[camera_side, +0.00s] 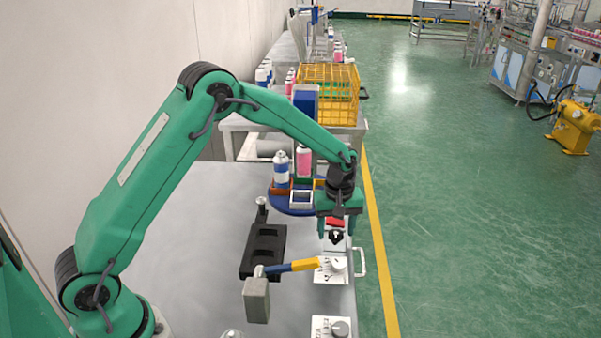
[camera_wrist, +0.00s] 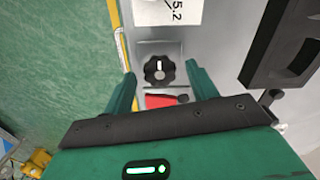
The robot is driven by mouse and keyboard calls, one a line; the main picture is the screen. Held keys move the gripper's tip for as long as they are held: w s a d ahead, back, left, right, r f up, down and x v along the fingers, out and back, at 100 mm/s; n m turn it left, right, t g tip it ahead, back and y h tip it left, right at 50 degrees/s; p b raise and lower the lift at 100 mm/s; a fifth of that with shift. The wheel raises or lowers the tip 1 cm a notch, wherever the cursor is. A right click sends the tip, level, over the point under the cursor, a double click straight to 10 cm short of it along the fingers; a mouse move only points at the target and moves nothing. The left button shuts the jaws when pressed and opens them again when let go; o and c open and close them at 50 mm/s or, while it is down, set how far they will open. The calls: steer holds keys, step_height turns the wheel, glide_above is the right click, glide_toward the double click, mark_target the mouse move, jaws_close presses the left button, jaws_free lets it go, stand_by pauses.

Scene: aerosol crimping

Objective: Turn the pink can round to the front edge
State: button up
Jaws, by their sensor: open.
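The pink can (camera_side: 303,160) stands upright on the blue turntable (camera_side: 283,206) in the side view, in what looks like a green holder. A blue-and-white can (camera_side: 281,172) stands left of it in an orange holder, and a white square holder (camera_side: 301,199) in front looks empty. My gripper (camera_side: 336,229) is open and empty, pointing down in front and to the right of the turntable. In the wrist view its fingers (camera_wrist: 160,82) are spread apart, with a black knob (camera_wrist: 158,69) and a red part (camera_wrist: 166,100) showing between them. The turntable and cans are not in the wrist view.
A black fixture (camera_side: 263,251) and a mallet-like tool with a blue and yellow handle (camera_side: 291,267) lie on the grey table. White plates with knobs (camera_side: 331,269) line its right edge. A yellow crate (camera_side: 329,95) and blue box (camera_side: 305,100) stand behind.

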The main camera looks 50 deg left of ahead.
steer(key=c, duration=1)
steer(key=shift+m, duration=0.4)
steer(key=m, duration=0.7)
steer(key=shift+m, duration=0.4)
steer(key=m, duration=0.4)
steer(key=shift+m, duration=0.3)
steer(key=m, duration=0.4)
steer(key=shift+m, duration=0.3)
